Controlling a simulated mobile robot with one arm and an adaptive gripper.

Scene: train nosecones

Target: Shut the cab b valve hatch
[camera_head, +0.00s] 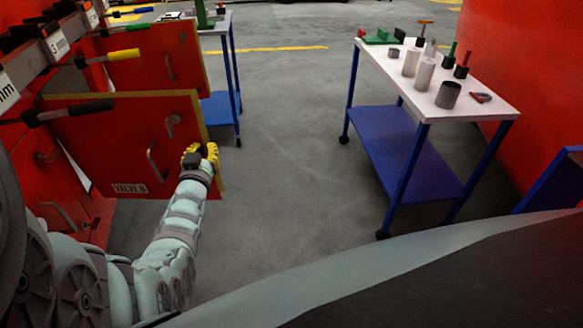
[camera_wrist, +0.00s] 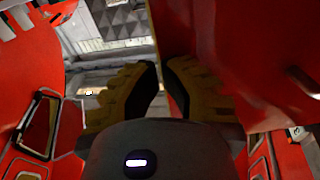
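The cab b valve hatch (camera_head: 110,145) is a red panel with a pale yellowish edge, two handles and a "VALVE B" label. It stands swung open from the red train side at the left. My gripper (camera_head: 201,156), with yellow fingers, is at the hatch's free right edge. In the wrist view a red panel (camera_wrist: 230,60) fills the upper right. There my gripper's dark-padded fingertips (camera_wrist: 163,82) are close together with a narrow gap. The edge seems to lie between or right beside them; whether they clamp it is not clear.
Another red hatch (camera_head: 165,60) stands open behind it. Levers with black, yellow and green grips (camera_head: 108,55) stick out above. A white-topped blue cart (camera_head: 440,85) with cylinders and tools stands at the right. Grey floor (camera_head: 290,150) between is clear.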

